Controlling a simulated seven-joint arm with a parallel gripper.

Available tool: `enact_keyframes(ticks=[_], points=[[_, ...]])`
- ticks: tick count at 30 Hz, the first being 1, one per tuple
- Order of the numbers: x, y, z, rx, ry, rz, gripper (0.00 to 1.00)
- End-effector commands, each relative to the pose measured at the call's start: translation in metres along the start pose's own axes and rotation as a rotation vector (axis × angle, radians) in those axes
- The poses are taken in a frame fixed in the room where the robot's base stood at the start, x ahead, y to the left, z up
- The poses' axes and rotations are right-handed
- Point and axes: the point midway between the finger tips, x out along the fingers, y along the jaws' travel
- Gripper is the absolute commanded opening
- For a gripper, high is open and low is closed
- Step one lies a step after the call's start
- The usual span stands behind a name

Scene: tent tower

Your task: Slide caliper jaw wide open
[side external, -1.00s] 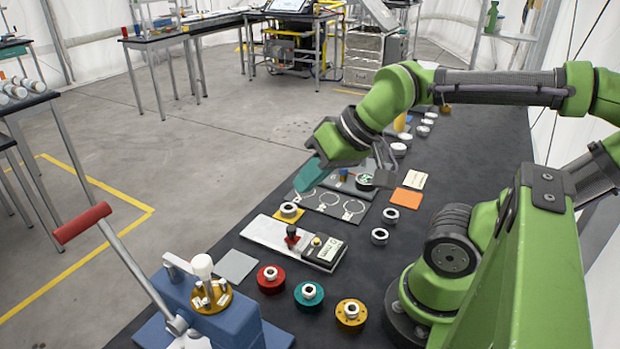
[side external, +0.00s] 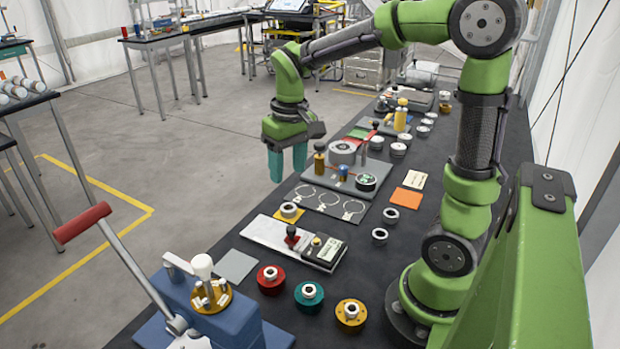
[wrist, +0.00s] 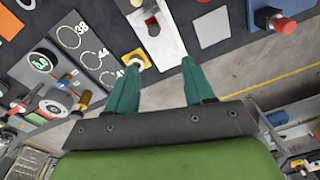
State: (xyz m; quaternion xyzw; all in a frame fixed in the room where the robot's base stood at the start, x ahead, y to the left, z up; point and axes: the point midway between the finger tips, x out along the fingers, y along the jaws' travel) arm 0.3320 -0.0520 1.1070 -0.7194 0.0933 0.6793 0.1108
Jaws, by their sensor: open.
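The likely caliper is a pale silver plate (side external: 270,239) lying flat on the dark table. A black block (side external: 324,250) with a small display and a yellow-topped button is at its right end. A red-and-black knob (side external: 291,237) stands beside it on the plate. In the wrist view the plate (wrist: 165,32) and red knob (wrist: 152,25) are at the top, past my fingertips. My gripper (side external: 287,172) is open and empty. Its teal fingers point down, above and apart from the table's left edge, farther back than the plate. The wrist view shows both fingers apart (wrist: 161,66).
A yellow block with a white ring (side external: 289,211) sits near the plate's back end. Behind it is a panel with ring outlines (side external: 328,203), then a dial device with a brass post (side external: 320,160). Red, teal and yellow discs and a blue lever press (side external: 205,305) are in front.

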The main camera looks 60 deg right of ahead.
Motion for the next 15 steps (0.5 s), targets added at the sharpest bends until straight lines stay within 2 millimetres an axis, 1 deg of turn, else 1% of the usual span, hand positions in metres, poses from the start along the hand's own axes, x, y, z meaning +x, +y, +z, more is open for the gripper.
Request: enact_keyframes(ticks=[1,2,4,7,11,15], points=[[0.001,0.004,-0.007,-0.015,-0.027,0.018,0.53],[-0.002,0.006,-0.009,-0.028,-0.036,0.026,0.53],[-0.009,0.007,-0.009,-0.05,-0.043,0.033,0.53],[-0.003,0.007,-0.004,-0.066,-0.059,0.033,0.53],[0.014,0.007,-0.003,-0.067,-0.06,0.033,0.53],[0.043,0.008,-0.001,-0.067,-0.062,0.032,0.53]])
